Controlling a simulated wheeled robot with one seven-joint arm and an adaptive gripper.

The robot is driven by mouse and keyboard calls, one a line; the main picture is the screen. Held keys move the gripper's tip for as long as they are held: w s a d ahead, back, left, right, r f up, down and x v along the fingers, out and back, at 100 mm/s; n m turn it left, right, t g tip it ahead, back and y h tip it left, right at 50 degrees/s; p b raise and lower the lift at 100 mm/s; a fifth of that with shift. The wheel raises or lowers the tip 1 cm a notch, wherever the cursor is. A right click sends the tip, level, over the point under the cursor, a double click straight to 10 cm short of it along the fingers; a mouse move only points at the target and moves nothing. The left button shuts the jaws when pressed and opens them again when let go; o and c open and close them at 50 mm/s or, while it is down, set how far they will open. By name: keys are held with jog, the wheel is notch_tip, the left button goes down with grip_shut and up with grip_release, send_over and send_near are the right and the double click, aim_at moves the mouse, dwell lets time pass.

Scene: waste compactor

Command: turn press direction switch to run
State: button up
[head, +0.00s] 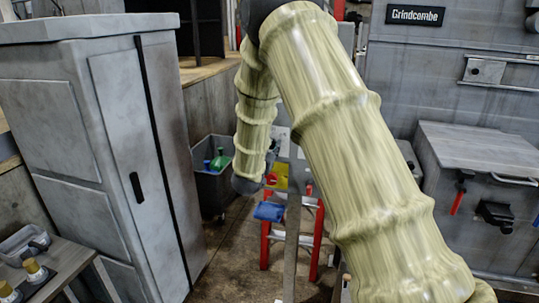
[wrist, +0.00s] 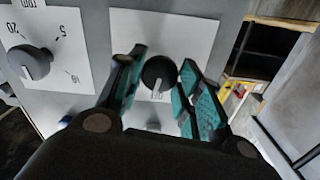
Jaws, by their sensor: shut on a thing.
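A black round knob (wrist: 157,72) on a white plate (wrist: 188,25) is in the middle of the wrist view. I take it to be the press direction switch. My gripper (wrist: 163,78) has its teal-padded fingers on either side of the knob and is shut on it. In the head view, my arm hides the switch and my gripper.
A grey dial (wrist: 35,63) with numbers is left of the switch in the wrist view. In the head view, a grey cabinet (head: 120,130) stands left, a red stepladder (head: 317,235) is behind my arm, and a grey metal box (head: 480,150) is at right.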

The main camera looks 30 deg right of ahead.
jog(key=m+b, duration=0.7)
jog(key=b, duration=0.5)
jog(key=shift+f+m, duration=0.1)
jog(key=shift+m, duration=0.3)
jog(key=shift+b, duration=0.4)
jog(key=o, duration=1)
jog(key=shift+o, duration=0.2)
